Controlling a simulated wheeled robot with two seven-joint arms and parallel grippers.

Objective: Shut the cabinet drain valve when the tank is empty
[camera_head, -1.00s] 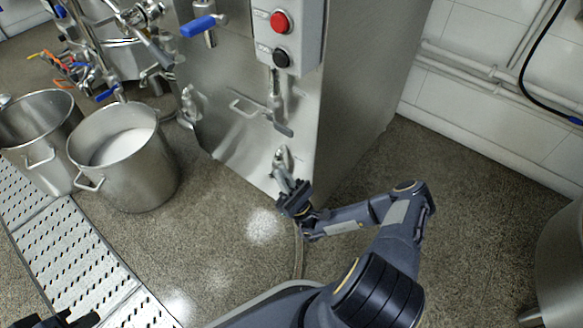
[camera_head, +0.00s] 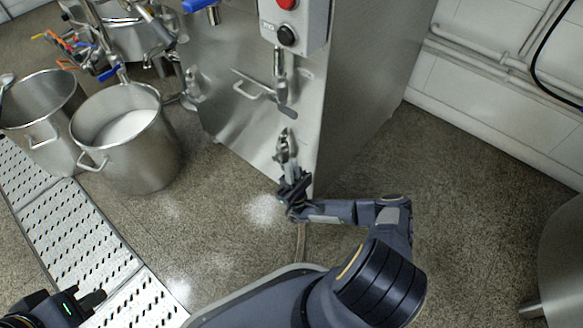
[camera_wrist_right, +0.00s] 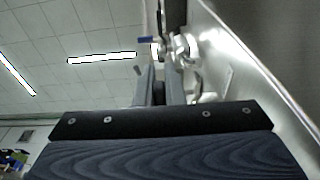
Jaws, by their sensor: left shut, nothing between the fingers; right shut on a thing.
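The steel cabinet (camera_head: 235,85) stands in the middle of the head view. Its drain valve (camera_head: 285,142) sits low on the front, close to the right corner. My right gripper (camera_head: 289,165) is at this valve, shut on a part of it that looks like its handle; the fingers hide much of that part. In the right wrist view the right gripper's fingers (camera_wrist_right: 157,88) point up toward pale metal valve parts (camera_wrist_right: 184,48) beside the cabinet face. My left gripper (camera_head: 95,299) is shut and empty at the lower left, over the perforated floor grating. The tank's inside is not visible.
Two steel pots stand at the left; the nearer pot (camera_head: 130,150) holds white material. A control box (camera_head: 295,30) with red and black buttons is on the cabinet. Floor right of the cabinet is clear.

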